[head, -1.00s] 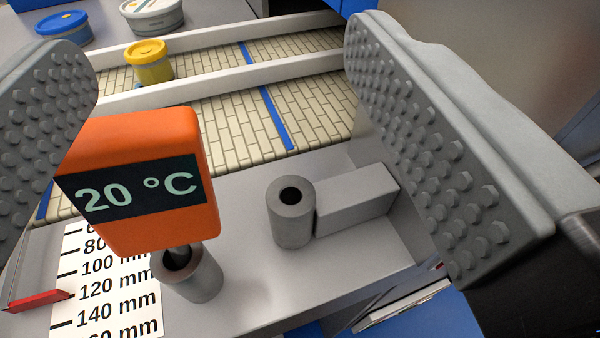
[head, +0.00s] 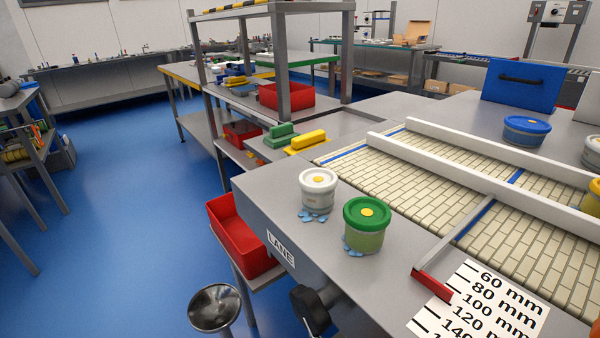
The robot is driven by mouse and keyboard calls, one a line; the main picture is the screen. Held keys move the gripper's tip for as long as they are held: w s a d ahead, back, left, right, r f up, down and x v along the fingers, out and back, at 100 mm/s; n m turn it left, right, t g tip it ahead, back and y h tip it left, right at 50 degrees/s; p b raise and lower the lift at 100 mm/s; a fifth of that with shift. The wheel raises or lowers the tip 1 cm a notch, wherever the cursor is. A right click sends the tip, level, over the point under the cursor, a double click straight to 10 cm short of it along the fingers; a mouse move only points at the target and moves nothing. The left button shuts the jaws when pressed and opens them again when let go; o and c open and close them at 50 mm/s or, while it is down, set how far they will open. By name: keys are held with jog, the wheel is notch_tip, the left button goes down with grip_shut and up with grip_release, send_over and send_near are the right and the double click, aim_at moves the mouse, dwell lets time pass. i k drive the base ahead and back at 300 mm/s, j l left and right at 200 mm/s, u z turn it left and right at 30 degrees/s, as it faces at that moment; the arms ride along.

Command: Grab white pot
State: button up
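A white pot (head: 317,192) with a white lid and a yellow spot on top stands upright on the grey bench near its left edge. Blue splashes or flakes lie at its foot. A green-lidded pot (head: 366,228) stands close to its right and nearer to me, also with blue bits at its base. Another pale pot (head: 592,152) is cut off at the right edge. My gripper does not show in this view, so its opening and any contents are hidden.
A tiled lane (head: 430,175) with white rails (head: 480,172) runs right of the pots. A red-tipped lever (head: 432,286) and a millimetre scale (head: 485,305) lie nearer. A blue-lidded pot (head: 526,131) stands at the back right.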

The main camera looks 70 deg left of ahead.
aim_at(318, 185)
jog(key=u, duration=0.65)
jog(key=i+u, duration=0.1)
jog(key=u, duration=0.25)
jog(key=i+u, duration=0.1)
jog(key=u, duration=0.25)
